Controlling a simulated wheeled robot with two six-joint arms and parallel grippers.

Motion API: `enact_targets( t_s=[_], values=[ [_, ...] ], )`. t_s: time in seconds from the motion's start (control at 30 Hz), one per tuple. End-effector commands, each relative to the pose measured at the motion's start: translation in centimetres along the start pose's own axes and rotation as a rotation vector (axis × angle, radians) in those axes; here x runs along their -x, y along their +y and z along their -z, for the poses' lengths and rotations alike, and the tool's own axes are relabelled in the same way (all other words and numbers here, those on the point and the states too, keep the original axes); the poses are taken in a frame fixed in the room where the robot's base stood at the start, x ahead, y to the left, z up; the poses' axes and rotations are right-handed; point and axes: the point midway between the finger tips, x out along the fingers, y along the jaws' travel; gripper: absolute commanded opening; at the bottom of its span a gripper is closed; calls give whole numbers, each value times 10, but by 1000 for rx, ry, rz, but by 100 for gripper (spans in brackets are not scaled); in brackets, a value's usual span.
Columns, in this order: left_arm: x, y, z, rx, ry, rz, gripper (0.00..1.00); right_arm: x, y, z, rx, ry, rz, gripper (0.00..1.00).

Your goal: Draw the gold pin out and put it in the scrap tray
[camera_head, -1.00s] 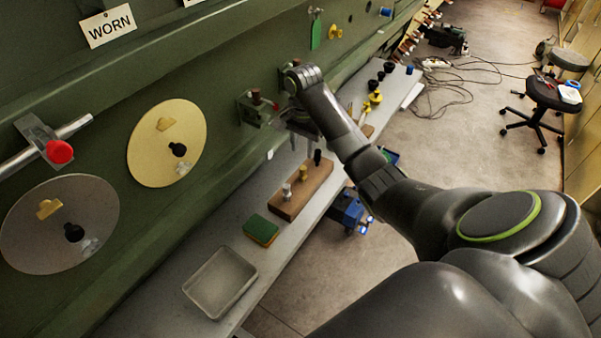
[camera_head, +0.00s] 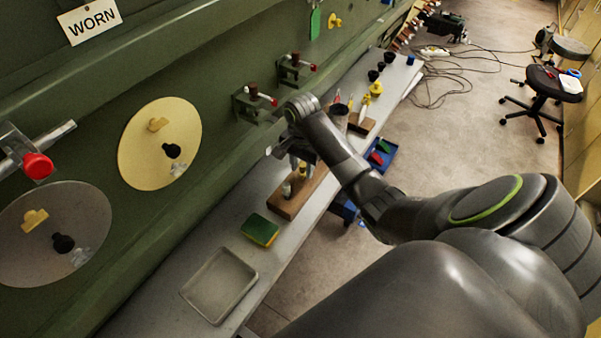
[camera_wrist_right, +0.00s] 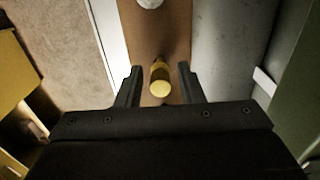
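The gold pin (camera_head: 302,170) stands upright in a brown wooden block (camera_head: 284,208) on the grey bench. In the right wrist view, the gold pin (camera_wrist_right: 160,82) lies between the two fingertips of my right gripper (camera_wrist_right: 159,72), with a gap on both sides. The right gripper (camera_head: 291,154) is open and close above the block. A pale pin (camera_head: 286,190) stands beside the gold one in the block. A shallow grey tray (camera_head: 196,299), seemingly the scrap tray, is at the near end of the bench and looks empty. My left gripper is not in view.
A green and yellow sponge (camera_head: 260,230) lies between the block and the tray. A green wall with discs (camera_head: 150,140) and red-ended clamps (camera_head: 262,97) runs along the left side.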

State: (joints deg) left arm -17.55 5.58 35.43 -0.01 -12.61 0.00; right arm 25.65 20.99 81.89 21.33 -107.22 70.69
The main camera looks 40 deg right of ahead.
Motion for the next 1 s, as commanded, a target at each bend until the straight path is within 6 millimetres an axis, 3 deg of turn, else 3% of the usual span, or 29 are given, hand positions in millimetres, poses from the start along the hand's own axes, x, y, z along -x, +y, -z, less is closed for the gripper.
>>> enact_targets(
  t_s=[0.2, 0.33, 0.47, 0.67, 1.0],
  values=[
    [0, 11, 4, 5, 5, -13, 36, 0, 0, 0, 0, 0, -1, 33],
    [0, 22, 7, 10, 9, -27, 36, 0, 0, 0, 0, 0, -1, 16],
    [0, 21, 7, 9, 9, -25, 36, 0, 0, 0, 0, 0, -1, 0],
    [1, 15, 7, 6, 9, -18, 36, 4, 0, 0, 1, 0, 0, 0],
    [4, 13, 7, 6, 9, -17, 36, 27, 0, 0, 1, 0, 1, 0]
  ],
)
